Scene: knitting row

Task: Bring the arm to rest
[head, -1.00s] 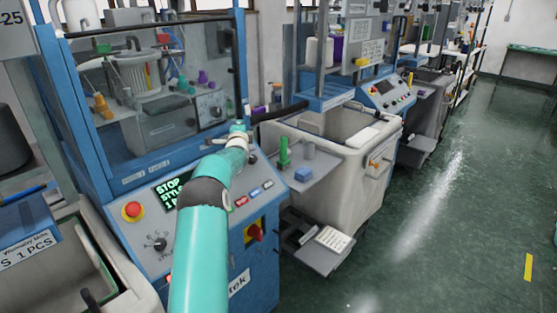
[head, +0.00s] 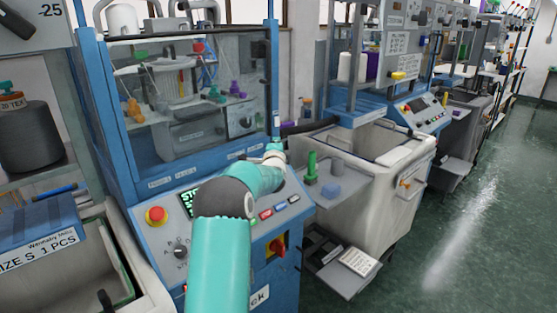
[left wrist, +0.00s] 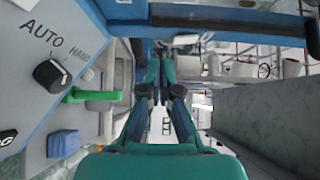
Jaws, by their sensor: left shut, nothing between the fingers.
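My left arm, teal with a dark joint band, reaches up from the bottom of the head view across the front of the blue knitting machine (head: 150,232). My left gripper (head: 275,148) is small there, near the machine's right front corner, and its finger detail is hard to make out. In the left wrist view the left gripper (left wrist: 160,72) has its fingers together, with nothing seen between them. It appears apart from the panel at the left of that view. My right gripper is in neither view.
The machine's panel has a red stop button (head: 156,215), a lit display (head: 190,202) and a knob marked AUTO and HAND (left wrist: 50,74). A cream bin (head: 385,205) stands right; open floor (head: 475,240) lies beyond.

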